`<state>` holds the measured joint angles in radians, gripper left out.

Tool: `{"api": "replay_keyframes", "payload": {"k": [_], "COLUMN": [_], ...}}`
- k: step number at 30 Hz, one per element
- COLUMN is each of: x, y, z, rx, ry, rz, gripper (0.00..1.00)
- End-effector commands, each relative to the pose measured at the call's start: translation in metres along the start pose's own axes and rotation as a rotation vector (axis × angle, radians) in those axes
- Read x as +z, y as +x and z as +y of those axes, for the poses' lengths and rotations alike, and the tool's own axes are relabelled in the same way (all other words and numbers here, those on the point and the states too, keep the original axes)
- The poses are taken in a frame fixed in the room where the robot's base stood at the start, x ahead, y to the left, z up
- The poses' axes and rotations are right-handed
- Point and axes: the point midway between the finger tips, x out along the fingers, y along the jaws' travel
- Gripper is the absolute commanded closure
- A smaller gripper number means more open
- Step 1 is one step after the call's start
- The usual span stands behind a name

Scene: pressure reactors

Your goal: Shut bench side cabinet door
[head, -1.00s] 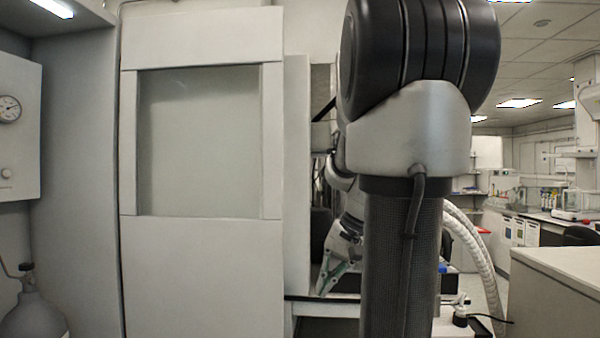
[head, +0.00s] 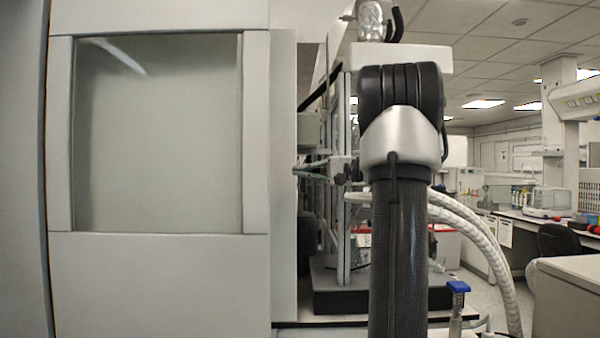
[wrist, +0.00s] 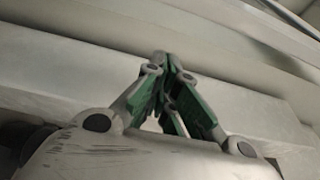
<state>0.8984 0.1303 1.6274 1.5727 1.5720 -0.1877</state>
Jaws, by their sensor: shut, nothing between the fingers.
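A tall pale cabinet door (head: 155,275) with a large glass window (head: 155,135) fills the left of the head view. A pale vertical side panel (head: 283,180) adjoins its right edge. I cannot tell whether the door is fully shut. My gripper (wrist: 161,58) shows in the wrist view with its green-padded fingers together and nothing between them. A pale flat surface with long straight edges (wrist: 60,70) lies beyond the fingertips. I cannot tell whether they touch it.
A bench with a dark-based metal frame rig (head: 340,295) stands right of the cabinet, partly behind my arm. A blue-capped item (head: 458,288) is near its front. A pale counter (head: 570,295) is at the lower right. Open floor shows between them.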

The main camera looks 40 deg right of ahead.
Motion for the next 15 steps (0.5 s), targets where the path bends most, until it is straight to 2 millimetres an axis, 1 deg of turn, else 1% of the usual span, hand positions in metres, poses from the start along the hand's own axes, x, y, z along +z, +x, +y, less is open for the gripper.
{"api": "replay_keyframes", "payload": {"k": [1,6,11,15], "x": [0.001,0.001,0.001,0.022], "y": [0.010,0.048,0.081,0.071], "z": [0.000,0.000,0.000,0.000], "rx": [0.000,0.000,0.002,0.002], "ry": [0.000,0.001,0.000,-0.001], "rz": [-0.004,-0.005,-0.003,0.002], "gripper": [1.00,1.00,1.00,1.00]}}
